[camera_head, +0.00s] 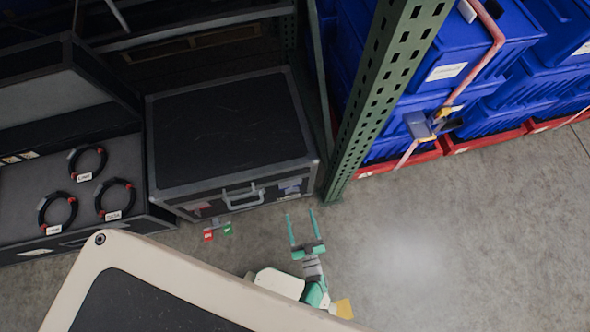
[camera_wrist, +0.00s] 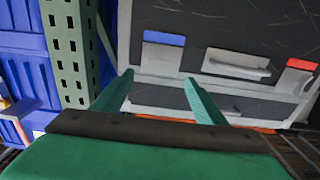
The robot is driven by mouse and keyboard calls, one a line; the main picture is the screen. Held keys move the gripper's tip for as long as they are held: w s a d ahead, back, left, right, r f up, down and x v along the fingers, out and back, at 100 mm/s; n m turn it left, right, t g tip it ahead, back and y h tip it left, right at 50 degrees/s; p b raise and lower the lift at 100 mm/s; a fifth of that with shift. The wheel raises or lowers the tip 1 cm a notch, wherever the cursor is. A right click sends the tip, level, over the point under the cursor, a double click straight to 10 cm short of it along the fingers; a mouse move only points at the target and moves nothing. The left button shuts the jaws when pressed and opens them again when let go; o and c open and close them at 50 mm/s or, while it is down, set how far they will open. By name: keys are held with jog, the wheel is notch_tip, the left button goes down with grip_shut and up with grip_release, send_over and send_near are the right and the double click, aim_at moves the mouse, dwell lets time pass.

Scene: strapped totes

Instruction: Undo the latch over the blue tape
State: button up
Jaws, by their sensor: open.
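A black case (camera_head: 235,130) with grey metal edges stands on the floor left of a rack post. A blue tape (camera_wrist: 164,38) marks one latch (camera_wrist: 160,60), a grey plate on the case front. This blue tape also shows small at the right of the front in the head view (camera_head: 291,184). A red tape (camera_wrist: 301,64) marks the other latch (camera_wrist: 289,81), across the handle (camera_wrist: 236,64). My gripper (camera_head: 300,213) is open and empty, with its green fingers pointing at the case near the blue-taped end. In the wrist view my gripper (camera_wrist: 159,77) has its fingertips just below the blue-taped latch; contact cannot be told.
A green perforated rack post (camera_head: 380,95) stands close right of the case. Blue totes (camera_head: 450,72) with a pink strap (camera_head: 484,62) are stacked beyond it. An open case (camera_head: 22,197) with cable coils lies at left. Floor at right is clear.

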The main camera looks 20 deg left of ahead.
aim_at(292, 188)
jog(key=x, duration=1)
jog(key=shift+s, duration=0.15)
jog(key=shift+a, duration=0.15)
jog(key=c, duration=1.1)
